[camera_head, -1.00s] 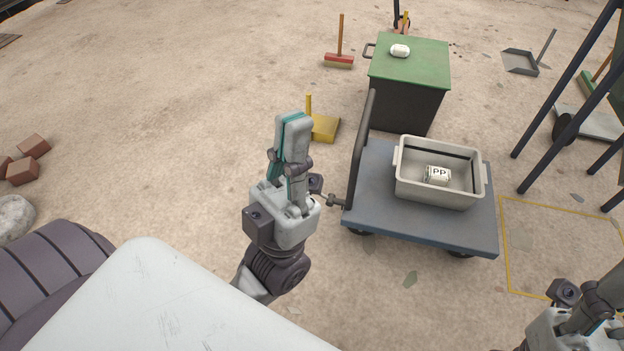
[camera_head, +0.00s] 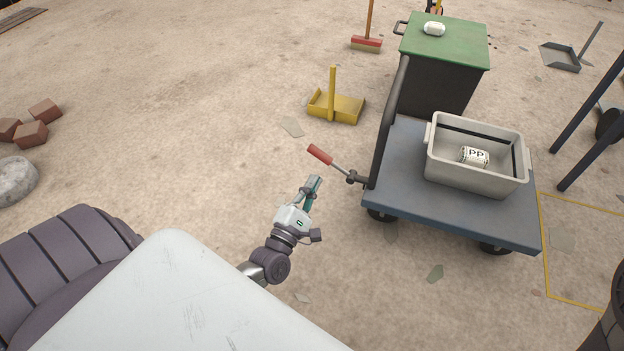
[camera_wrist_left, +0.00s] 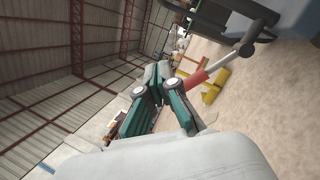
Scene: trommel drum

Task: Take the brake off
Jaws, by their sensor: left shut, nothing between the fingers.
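The brake lever, with its red grip (camera_head: 320,155), sticks out up and to the left from the left end of the blue cart (camera_head: 450,212). My left gripper (camera_head: 316,181) is shut and empty, just below the red grip in the head view, and a small gap shows between them there. In the left wrist view the red grip (camera_wrist_left: 195,81) appears just right of the closed fingertips (camera_wrist_left: 158,72). I cannot tell whether they touch. My right gripper is out of view.
The cart carries a grey bin (camera_head: 478,184) with a PP-marked bale (camera_head: 474,156) in it. A dark handle bar (camera_head: 388,120) rises beside the lever. A yellow dustpan (camera_head: 345,107) lies behind. A green-topped box (camera_head: 455,42) stands beyond the cart.

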